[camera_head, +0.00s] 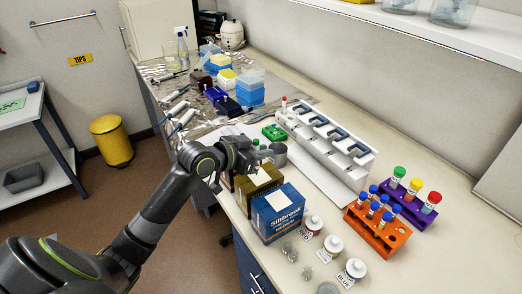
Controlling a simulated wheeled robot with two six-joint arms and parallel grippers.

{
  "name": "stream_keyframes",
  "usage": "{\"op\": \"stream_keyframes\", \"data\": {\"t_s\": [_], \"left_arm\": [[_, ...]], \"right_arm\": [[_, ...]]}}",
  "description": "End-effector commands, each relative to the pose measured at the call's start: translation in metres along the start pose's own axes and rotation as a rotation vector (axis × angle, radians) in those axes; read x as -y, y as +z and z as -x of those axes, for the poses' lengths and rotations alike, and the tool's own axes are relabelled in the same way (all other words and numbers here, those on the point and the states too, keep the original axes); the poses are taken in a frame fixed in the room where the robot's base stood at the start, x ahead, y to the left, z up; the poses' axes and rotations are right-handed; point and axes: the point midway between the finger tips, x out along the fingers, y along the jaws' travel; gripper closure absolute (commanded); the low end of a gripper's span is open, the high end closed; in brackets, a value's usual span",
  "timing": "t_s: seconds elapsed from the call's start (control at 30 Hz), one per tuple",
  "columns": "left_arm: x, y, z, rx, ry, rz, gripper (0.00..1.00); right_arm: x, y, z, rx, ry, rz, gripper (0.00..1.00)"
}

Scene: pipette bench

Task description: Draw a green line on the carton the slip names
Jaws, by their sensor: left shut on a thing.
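My left gripper (256,157) is above the olive-brown carton (260,187) at the bench's front edge. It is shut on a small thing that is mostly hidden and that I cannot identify. A blue carton (278,214) with a white label reading something like "Siltbrook" stands just in front of the brown one. Part of another carton shows behind the brown one, mostly covered by my gripper. I cannot make out any green line on the cartons. I cannot pick out the slip for certain. My right gripper is not in view.
White-capped bottles (331,245) labelled with colours stand right of the blue carton. An orange rack (376,236) and a purple rack (412,207) hold capped tubes. A long white stand (325,140) lies behind, with a small green rack (274,132) at its left.

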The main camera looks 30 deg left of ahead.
Motion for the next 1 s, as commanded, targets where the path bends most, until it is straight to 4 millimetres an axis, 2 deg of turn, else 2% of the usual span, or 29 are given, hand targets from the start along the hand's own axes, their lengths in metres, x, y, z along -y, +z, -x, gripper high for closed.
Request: {"op": "stream_keyframes", "data": {"t_s": [1.0], "left_arm": [[-0.0001, 0.0076, -0.0030, 0.000, 0.000, 0.000, 1.00]], "right_arm": [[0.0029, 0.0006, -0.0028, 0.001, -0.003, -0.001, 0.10]]}}
